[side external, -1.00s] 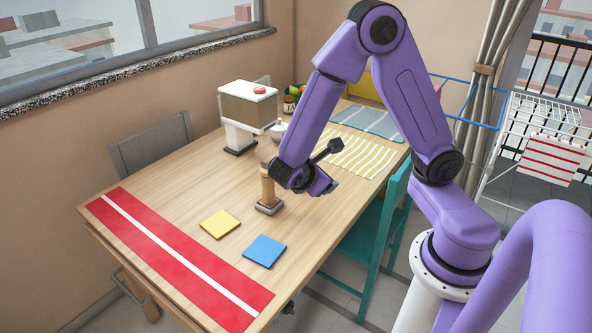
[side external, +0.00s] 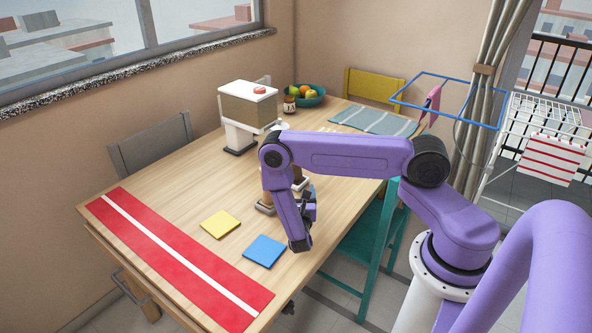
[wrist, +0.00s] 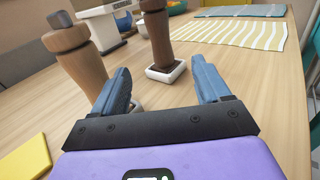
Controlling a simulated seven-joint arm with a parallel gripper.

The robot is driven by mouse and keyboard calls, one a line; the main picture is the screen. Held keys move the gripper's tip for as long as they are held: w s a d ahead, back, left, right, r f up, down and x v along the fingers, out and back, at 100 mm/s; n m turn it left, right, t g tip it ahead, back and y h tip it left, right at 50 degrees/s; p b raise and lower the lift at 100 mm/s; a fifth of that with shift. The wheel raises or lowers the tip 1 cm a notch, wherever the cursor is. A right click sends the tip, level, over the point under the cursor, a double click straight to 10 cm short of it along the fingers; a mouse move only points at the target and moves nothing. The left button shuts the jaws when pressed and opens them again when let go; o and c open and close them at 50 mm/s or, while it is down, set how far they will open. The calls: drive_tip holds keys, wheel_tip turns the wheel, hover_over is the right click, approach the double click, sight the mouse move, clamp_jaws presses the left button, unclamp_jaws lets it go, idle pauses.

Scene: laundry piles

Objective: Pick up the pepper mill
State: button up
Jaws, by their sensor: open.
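Two wooden mills stand upright on the table; I cannot tell for sure which is the pepper mill. The darker mill (wrist: 157,38) has a white-rimmed square base and stands ahead of the gap between my fingers in the wrist view. In the side view its base (side external: 301,184) shows beside my arm. The lighter mill (wrist: 78,57) has a grey top and stands left of my left finger, which partly covers its lower part. My gripper (wrist: 162,72) is open and empty, low over the table, and also shows in the side view (side external: 310,190).
A yellow square (side external: 220,224) and a blue square (side external: 265,251) lie near a red runner (side external: 170,255). A dispenser (side external: 248,105), a jar (side external: 289,104) and a fruit bowl (side external: 308,98) stand farther back. A striped cloth (wrist: 230,33) lies beyond the mills. A teal chair (side external: 372,245) stands at the table's edge.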

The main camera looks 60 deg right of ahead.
sight(299, 179)
drive_tip(key=shift+d+f, duration=0.15)
drive_tip(key=shift+f, duration=0.1)
drive_tip(key=x, duration=1.2)
drive_tip(key=shift+w, duration=0.1)
drive_tip(key=shift+x, duration=2.5)
drive_tip(key=shift+w+f, duration=0.1)
drive_tip(key=shift+f, duration=0.1)
drive_tip(key=c, duration=1.2)
drive_tip(key=shift+r, duration=0.2)
